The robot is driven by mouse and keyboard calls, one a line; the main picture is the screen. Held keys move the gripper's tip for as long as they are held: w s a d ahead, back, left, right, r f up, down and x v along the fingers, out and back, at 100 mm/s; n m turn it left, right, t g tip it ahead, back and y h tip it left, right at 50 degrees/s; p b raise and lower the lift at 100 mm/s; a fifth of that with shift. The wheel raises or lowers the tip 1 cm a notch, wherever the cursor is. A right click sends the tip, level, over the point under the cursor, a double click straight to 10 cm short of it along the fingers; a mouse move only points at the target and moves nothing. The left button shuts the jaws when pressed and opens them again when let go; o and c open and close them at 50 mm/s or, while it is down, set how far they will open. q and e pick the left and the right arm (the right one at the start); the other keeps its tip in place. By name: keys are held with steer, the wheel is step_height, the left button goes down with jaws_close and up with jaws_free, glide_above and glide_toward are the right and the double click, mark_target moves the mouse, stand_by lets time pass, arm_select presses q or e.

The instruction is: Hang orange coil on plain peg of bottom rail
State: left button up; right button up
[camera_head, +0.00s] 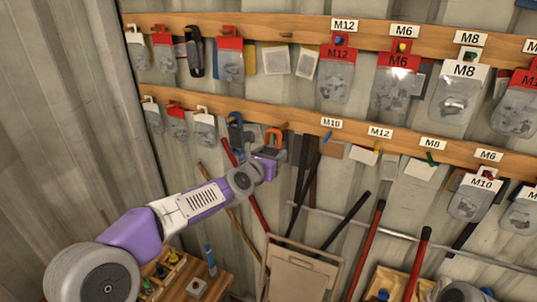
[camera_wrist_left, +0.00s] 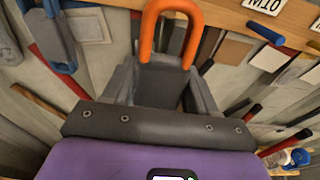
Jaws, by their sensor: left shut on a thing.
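The orange coil (camera_head: 273,131) is an upright loop in front of the bottom rail (camera_head: 365,136). My left gripper (camera_head: 270,152) is shut on its lower part. In the left wrist view the orange coil (camera_wrist_left: 147,32) arches up out of the shut fingers (camera_wrist_left: 160,82), its top near the upper picture edge. The plain peg (camera_head: 285,126) of the bottom rail shows only as a small wooden nub just right of the coil. I cannot tell whether the coil touches the peg or the rail.
A blue coil (camera_head: 235,128) hangs just left of the orange one. A blue peg (camera_head: 327,136) sits to the right under the M10 label (camera_head: 331,123). Bagged parts hang on both rails. Long handles and a folded chair (camera_head: 300,268) stand below.

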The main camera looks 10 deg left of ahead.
arm_select(q)
steer(key=shift+p+x, duration=1.6)
steer(key=shift+x, duration=1.75)
steer(key=shift+r, duration=0.1)
steer(key=o, duration=1.2)
steer(key=shift+s, duration=0.1)
